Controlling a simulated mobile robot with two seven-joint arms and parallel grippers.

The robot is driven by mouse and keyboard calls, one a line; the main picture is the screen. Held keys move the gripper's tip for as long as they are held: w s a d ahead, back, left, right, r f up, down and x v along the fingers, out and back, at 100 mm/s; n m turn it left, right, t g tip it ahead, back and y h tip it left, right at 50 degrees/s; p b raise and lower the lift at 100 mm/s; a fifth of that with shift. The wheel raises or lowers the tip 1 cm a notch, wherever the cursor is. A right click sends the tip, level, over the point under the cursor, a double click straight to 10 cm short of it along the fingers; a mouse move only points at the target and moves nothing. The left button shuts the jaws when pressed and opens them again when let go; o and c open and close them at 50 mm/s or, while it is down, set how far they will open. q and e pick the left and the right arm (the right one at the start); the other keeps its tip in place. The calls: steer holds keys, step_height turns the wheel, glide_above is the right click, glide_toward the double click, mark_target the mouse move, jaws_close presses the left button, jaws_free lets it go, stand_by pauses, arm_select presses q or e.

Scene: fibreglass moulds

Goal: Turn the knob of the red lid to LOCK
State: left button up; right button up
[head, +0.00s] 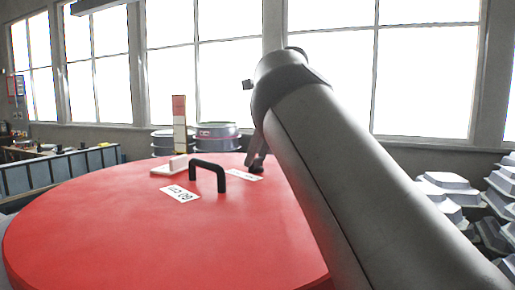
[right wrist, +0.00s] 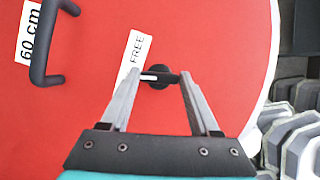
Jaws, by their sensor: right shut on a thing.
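The large round red lid (head: 110,235) fills the lower part of the head view and most of the right wrist view (right wrist: 70,120). Its small black knob (right wrist: 158,69) has a bar with a white mark at its left end, on the side of the white FREE label (right wrist: 131,55). No LOCK label shows. My right gripper (right wrist: 161,76) is shut on the knob's bar, one finger at each end. In the head view my right gripper (head: 257,163) reaches down to the lid's far part, its arm hiding the lid's right side. My left gripper is not in view.
A black handle (head: 208,166) and a "60 cm" label (head: 180,193) are on the lid left of the knob. Grey moulds (head: 448,185) are stacked at the right. Round tins (head: 217,137) stand beyond.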

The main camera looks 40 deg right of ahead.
steer(key=shift+d+r+n+g+y+p, duration=0.1)
steer(key=shift+n+g+y+p, duration=0.3)
steer(key=shift+n, duration=0.5)
steer(key=shift+n+p, duration=0.45)
steer(key=shift+n, duration=0.35)
steer(key=shift+n+y, duration=0.4)
steer(key=shift+n, duration=0.2)
steer(key=o, duration=1.4)
steer(key=shift+c, duration=0.2)
steer(key=shift+m, duration=0.3)
